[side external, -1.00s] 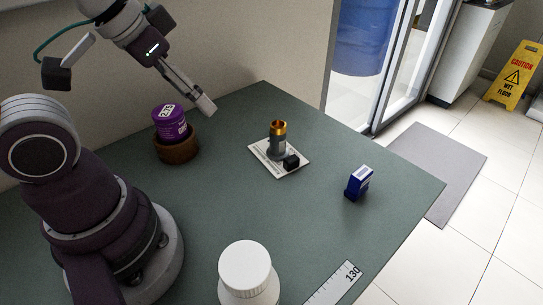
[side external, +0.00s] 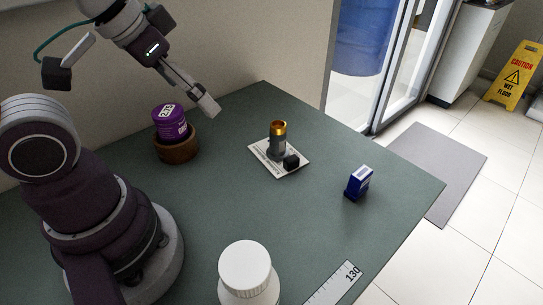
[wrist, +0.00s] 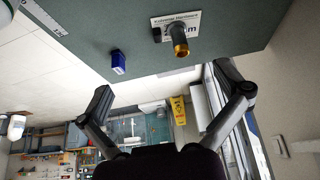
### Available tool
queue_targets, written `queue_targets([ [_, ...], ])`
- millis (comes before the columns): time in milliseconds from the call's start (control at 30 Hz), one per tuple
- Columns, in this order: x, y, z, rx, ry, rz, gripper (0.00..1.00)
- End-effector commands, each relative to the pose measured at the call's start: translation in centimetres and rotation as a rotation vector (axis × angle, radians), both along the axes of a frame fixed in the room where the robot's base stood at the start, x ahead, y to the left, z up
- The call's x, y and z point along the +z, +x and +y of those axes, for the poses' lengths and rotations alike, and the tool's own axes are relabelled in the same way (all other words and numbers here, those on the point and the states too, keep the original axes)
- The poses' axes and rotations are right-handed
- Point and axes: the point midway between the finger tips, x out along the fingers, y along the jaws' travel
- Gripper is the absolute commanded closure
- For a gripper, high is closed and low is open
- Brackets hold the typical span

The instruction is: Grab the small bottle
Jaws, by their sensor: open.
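A white bottle with a wide white cap (side external: 247,272) stands upright at the near edge of the table in the side view, cut off by the bottom of the picture. A purple container with a pale label (side external: 169,122) sits in a round wooden holder (side external: 178,150). I cannot tell which one the task calls the small bottle. My gripper (side external: 209,106) is open and empty, in the air to the right of the purple container and above the table. In the wrist view, its two fingers (wrist: 168,102) are spread wide with nothing between them.
A grey and brass fitting (side external: 278,140) stands on a white card (side external: 270,168) beside a small black block (side external: 291,162). A blue box (side external: 358,183) stands to the right. A ruler (side external: 335,284) lies by the near edge. The table's middle is clear. A wall is behind.

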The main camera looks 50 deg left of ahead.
Motion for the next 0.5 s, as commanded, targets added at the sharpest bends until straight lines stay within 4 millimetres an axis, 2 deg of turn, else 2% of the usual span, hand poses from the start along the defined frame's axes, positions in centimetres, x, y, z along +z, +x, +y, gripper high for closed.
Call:
queue_targets([
  [67,0.1,0.2,-1.1,-0.086,0.006,0.015,0.02],
  [133,0.1,0.3,-3.8,-0.303,0.026,0.053,0.02],
  [233,0.1,-0.7,-9.0,-0.747,0.072,0.112,0.02],
  [333,0.0,-2.8,-13.4,-1.165,0.122,0.151,0.02],
  [400,-0.1,-4.3,-15.4,-1.384,0.150,0.166,0.02],
  [500,-0.5,-5.6,-16.8,-1.547,0.170,0.177,0.02],
])
